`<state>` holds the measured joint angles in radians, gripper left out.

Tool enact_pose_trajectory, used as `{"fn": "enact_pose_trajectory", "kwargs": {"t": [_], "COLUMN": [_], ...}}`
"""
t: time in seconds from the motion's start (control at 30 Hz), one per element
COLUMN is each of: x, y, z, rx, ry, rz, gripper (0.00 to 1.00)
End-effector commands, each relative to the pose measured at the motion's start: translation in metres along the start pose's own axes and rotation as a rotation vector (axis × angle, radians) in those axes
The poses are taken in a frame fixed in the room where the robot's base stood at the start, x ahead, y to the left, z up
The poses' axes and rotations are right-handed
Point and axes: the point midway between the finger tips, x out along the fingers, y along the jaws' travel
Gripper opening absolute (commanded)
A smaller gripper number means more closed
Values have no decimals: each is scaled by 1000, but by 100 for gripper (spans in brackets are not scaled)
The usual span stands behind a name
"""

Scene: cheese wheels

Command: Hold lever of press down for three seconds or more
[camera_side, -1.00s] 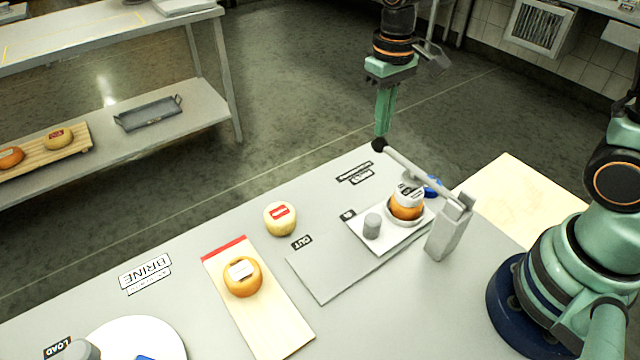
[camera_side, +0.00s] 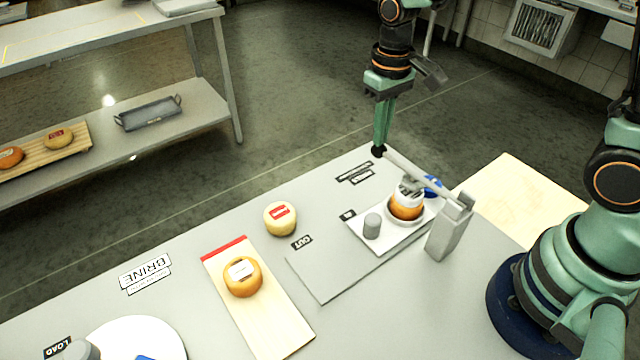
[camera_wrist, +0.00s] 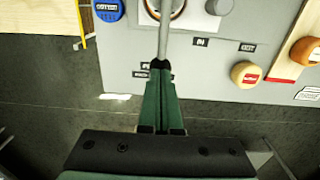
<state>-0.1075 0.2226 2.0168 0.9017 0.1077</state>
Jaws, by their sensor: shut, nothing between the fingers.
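The press has a grey post (camera_side: 450,232) and a lever (camera_side: 425,176) ending in a black knob (camera_side: 378,152). The lever slopes gently down from the post toward the knob. Under the lever, an orange cheese wheel (camera_side: 405,208) with a white piece on top sits in a dish on the white press tray (camera_side: 397,243). My gripper (camera_side: 381,143) is shut and empty, pointing down, with its fingertips at the knob from above. In the wrist view the green fingers (camera_wrist: 160,72) meet over the knob end of the lever (camera_wrist: 164,40).
A grey cylinder (camera_side: 372,226) stands on the tray. A pale cheese wheel (camera_side: 280,218) with a red label lies on the table. Another orange wheel (camera_side: 243,276) rests on a wooden board (camera_side: 277,328). A blue disc (camera_side: 433,187) lies behind the press.

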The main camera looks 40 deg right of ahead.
Motion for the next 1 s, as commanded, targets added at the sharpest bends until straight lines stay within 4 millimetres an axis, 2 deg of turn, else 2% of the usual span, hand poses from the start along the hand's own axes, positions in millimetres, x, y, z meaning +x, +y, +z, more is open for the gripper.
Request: {"fn": "enact_pose_trajectory", "kwargs": {"t": [1.0], "x": [22], "y": [0], "z": [0], "rx": [0], "ry": [-1], "rz": [0], "gripper": [0]}}
